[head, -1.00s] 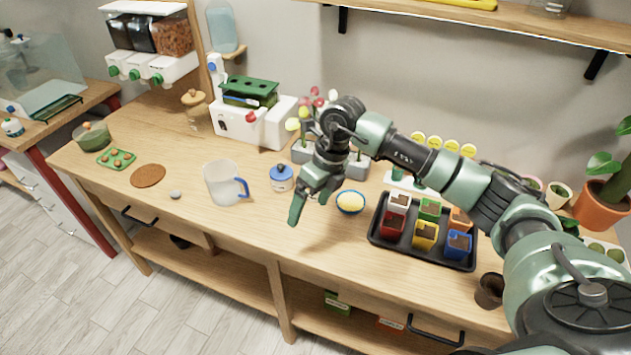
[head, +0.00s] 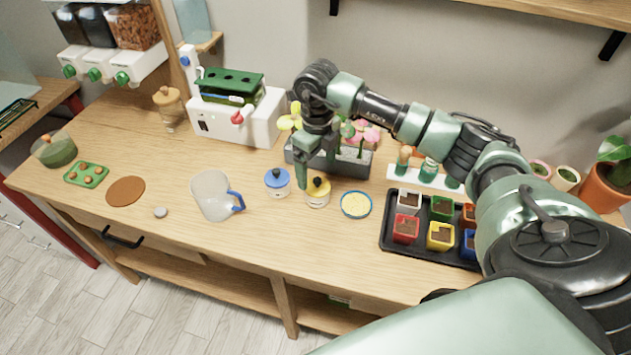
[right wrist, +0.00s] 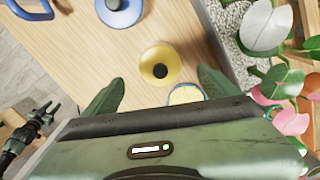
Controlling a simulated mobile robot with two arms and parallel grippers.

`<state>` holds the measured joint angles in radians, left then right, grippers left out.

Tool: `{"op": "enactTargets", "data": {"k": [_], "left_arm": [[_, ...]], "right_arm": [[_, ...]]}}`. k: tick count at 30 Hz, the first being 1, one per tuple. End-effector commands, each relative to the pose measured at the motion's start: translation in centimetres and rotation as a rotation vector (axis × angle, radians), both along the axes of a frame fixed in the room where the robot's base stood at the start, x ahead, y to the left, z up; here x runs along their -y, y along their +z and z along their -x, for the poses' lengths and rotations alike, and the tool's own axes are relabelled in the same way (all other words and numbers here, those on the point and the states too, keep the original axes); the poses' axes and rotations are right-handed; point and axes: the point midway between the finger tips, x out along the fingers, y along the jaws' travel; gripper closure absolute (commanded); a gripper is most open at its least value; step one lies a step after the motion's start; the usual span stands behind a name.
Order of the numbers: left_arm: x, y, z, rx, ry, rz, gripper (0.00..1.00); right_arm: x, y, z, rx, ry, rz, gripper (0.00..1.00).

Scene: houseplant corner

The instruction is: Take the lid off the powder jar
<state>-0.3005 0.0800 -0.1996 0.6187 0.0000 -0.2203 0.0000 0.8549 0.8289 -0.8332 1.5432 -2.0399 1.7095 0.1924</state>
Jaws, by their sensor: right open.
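A small white jar with a yellow lid and dark knob (head: 318,190) stands on the table; its lid (right wrist: 161,65) also shows in the right wrist view. A similar jar with a blue lid (head: 277,182) stands to its left, also in the right wrist view (right wrist: 119,12). I cannot read which one holds powder. My right gripper (head: 317,170) points down at the yellow-lidded jar. In the right wrist view its fingers (right wrist: 160,92) are apart and empty, with the yellow lid ahead, between their lines. A dark jointed part at that view's left edge may be my left arm; its jaws are unclear.
A blue-rimmed dish with yellow contents (head: 356,205) is right of the jars. A planter with flowers (head: 350,163) stands close behind. A jug with a blue handle (head: 212,195) is at left, a black tray of pots (head: 390,240) at right. The table front is clear.

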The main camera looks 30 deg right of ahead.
Motion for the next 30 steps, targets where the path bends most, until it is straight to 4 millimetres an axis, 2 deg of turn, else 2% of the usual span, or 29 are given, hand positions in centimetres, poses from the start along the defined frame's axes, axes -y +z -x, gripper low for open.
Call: {"op": "enactTargets", "data": {"k": [3,6,11,15,18,25,30], "left_arm": [[-0.1,1.6,1.7,-0.025,0.000,-0.002,0.64],[-0.1,2.3,2.0,-0.028,0.000,-0.002,0.64],[0.0,2.6,0.7,-0.010,0.000,0.000,0.64],[0.1,2.7,-1.2,0.018,0.000,0.003,0.64],[0.2,2.7,-1.4,0.022,0.000,0.003,0.64],[0.1,2.6,-0.4,0.008,0.000,0.002,0.64],[0.1,2.6,0.1,0.000,0.000,0.001,0.64]], "right_arm": [[0.0,-1.3,0.3,-0.005,0.001,0.000,0.11],[0.0,-3.0,0.4,-0.005,0.000,-0.002,0.11],[0.1,-4.6,0.3,-0.002,0.001,-0.002,0.11],[0.1,-4.8,0.2,0.001,0.001,0.000,0.11],[0.1,-4.8,0.2,0.001,0.001,0.000,0.11],[0.1,-4.8,0.2,0.001,0.001,-0.001,0.75],[0.1,-4.8,0.2,0.001,0.001,0.000,0.76]]}}
